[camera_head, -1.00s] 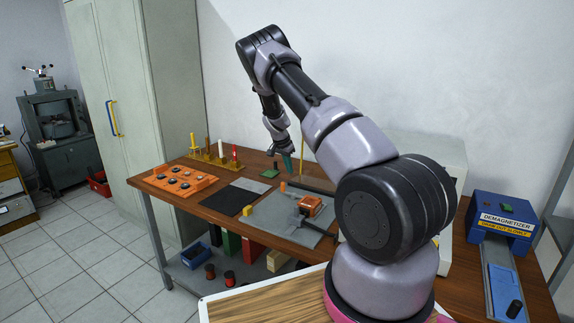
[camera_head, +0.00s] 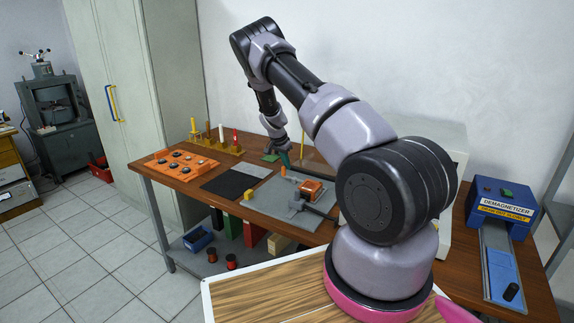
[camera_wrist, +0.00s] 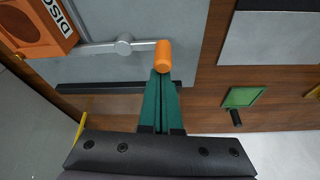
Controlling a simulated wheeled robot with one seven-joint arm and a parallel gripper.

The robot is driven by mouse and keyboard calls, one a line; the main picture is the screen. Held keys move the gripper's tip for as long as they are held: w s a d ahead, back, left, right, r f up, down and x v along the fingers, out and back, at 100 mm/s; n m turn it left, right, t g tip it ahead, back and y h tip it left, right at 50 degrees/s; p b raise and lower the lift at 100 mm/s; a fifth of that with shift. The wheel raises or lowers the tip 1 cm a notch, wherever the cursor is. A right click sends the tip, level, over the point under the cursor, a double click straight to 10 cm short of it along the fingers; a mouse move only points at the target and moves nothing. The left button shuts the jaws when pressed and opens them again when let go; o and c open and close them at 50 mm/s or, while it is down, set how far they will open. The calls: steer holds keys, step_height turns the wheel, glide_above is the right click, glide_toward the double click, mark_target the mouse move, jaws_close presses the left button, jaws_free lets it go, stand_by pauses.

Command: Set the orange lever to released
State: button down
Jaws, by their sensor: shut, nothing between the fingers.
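The orange lever (camera_wrist: 163,56) is a grey rod with an orange cylindrical knob at its end. In the wrist view the rod runs left from the knob, past a round grey hub, to an orange housing (camera_wrist: 38,28) with partly cut-off lettering. In the head view the lever's orange knob (camera_head: 283,171) stands left of the orange housing (camera_head: 308,188) on a grey plate (camera_head: 272,204). My gripper (camera_wrist: 161,76) is shut and empty, its green fingertips right at the knob's near end. Whether they touch cannot be told. My gripper also shows in the head view (camera_head: 286,164).
A dark bar (camera_wrist: 110,87) lies along the plate's edge near the fingers. An orange tray (camera_head: 181,164) with round dark pieces and a yellow rack (camera_head: 217,148) stand farther left. A green pad (camera_wrist: 243,97) lies right of my gripper. The blue demagnetizer (camera_head: 503,203) stands at the right.

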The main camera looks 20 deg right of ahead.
mark_target(283, 172)
steer(key=shift+s+a+n, duration=0.15)
steer(key=shift+a+n, duration=0.15)
steer(key=shift+n, duration=0.4)
steer(key=shift+s+a+n+t+y, duration=0.15)
steer(key=shift+a+n+t+y, duration=0.1)
steer(key=shift+n, duration=0.35)
steer(key=shift+s+a+n+t+y, duration=0.15)
steer(key=shift+a+n+t+y, duration=0.1)
steer(key=shift+n, duration=0.35)
steer(key=n, duration=0.1)
steer(key=s+n, duration=0.1)
steer(key=n, duration=0.1)
steer(key=a+n+y, duration=0.1)
steer(key=shift+s+n+t, duration=0.25)
steer(key=shift+n+t, duration=0.05)
steer(key=shift+t, duration=0.1)
steer(key=n, duration=0.1)
steer(key=s+n+y, duration=0.1)
steer(key=n, duration=0.1)
steer(key=shift+s+a+n, duration=0.25)
steer(key=shift+a+n, duration=0.05)
steer(key=s+n+y, duration=0.1)
steer(key=n, duration=0.2)
steer(key=shift+s, duration=0.2)
steer(key=shift+s+a+n+y, duration=0.1)
steer(key=shift+s+n+y, duration=0.2)
steer(key=shift+n, duration=0.3)
steer(key=shift+s, duration=0.2)
